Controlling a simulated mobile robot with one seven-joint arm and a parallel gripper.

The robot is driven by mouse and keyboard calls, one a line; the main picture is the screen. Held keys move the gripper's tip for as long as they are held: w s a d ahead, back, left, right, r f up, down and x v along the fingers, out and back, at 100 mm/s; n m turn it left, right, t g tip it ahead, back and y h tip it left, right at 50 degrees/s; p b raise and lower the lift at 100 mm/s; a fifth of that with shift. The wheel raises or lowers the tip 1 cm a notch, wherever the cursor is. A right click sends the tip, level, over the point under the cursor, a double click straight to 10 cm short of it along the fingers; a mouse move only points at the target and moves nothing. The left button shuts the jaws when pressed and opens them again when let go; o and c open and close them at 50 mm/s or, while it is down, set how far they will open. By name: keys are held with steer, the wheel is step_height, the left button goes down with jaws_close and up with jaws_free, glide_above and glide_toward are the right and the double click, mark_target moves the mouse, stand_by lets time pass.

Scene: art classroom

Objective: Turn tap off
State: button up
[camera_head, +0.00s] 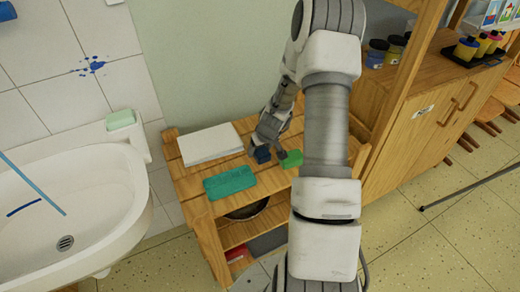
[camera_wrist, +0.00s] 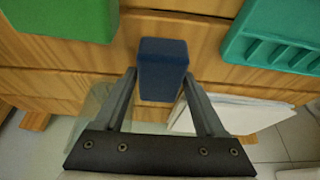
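The tap itself is not in view. The white sink basin (camera_head: 110,215) is at the left of the head view, with a drain at its bottom. A thin light-blue diagonal line, perhaps a water stream, crosses the basin above the drain. My gripper (camera_head: 276,146) is over the wooden table, well to the right of the sink. In the wrist view my gripper (camera_wrist: 160,75) has its fingers apart, pointing at a dark blue block (camera_wrist: 162,68). The block is between or just past the fingertips; I cannot tell if they touch it.
On the wooden table (camera_head: 190,185) lie a green block (camera_head: 291,158), a teal tray (camera_head: 230,182) and white paper (camera_head: 210,145). Green soap (camera_head: 121,119) sits on the sink's rim. A wooden cabinet (camera_head: 420,130) with paint jars stands right. Floor is free at front right.

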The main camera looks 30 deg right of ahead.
steer(key=shift+o, duration=1.1)
steer(key=shift+r, duration=0.1)
